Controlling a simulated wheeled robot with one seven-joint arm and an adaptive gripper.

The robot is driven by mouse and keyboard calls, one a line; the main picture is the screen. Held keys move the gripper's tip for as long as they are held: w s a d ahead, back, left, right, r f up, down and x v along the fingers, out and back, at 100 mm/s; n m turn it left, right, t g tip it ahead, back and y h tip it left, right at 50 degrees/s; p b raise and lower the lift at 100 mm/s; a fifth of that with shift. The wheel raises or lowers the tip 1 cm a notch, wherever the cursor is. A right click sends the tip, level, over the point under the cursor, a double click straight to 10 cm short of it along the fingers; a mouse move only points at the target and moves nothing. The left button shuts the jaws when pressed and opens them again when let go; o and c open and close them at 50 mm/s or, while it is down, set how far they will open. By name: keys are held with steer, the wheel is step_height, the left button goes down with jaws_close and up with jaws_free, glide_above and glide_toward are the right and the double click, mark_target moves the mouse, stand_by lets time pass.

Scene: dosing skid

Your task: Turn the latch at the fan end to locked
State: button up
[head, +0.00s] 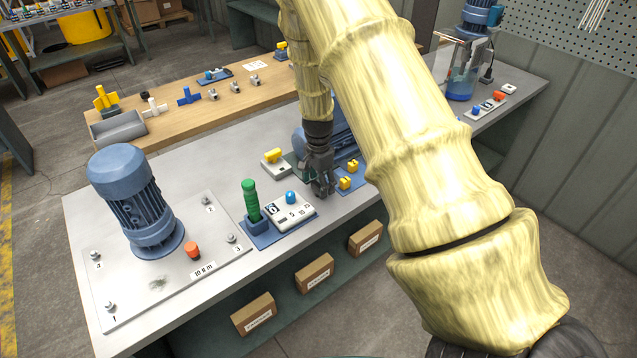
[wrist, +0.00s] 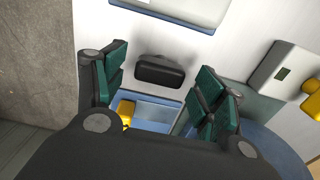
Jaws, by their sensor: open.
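A pale box with a yellow handle (head: 273,156) sits on the bench by the near end of a blue motor (head: 300,142), which my arm largely hides. The box also shows at the right of the wrist view (wrist: 272,62), its yellow handle (wrist: 313,103) cut by the edge. I cannot tell for sure that this is the fan-end latch, or read its setting. My gripper (head: 322,192) is open and points down, to the right of the box and apart from it. In the wrist view a dark rounded block (wrist: 158,71) shows between the fingers; I cannot tell what it is.
A blue plate with yellow pieces (head: 348,178) lies just right of my gripper. A white panel with a blue knob (head: 291,207) and a green upright handle (head: 250,198) stand to its left. A large upright blue motor (head: 135,195) stands farther left.

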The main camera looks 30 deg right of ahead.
mark_target(319, 185)
step_height(319, 185, up, 12)
stand_by(0.6)
steer(key=shift+f, duration=0.1)
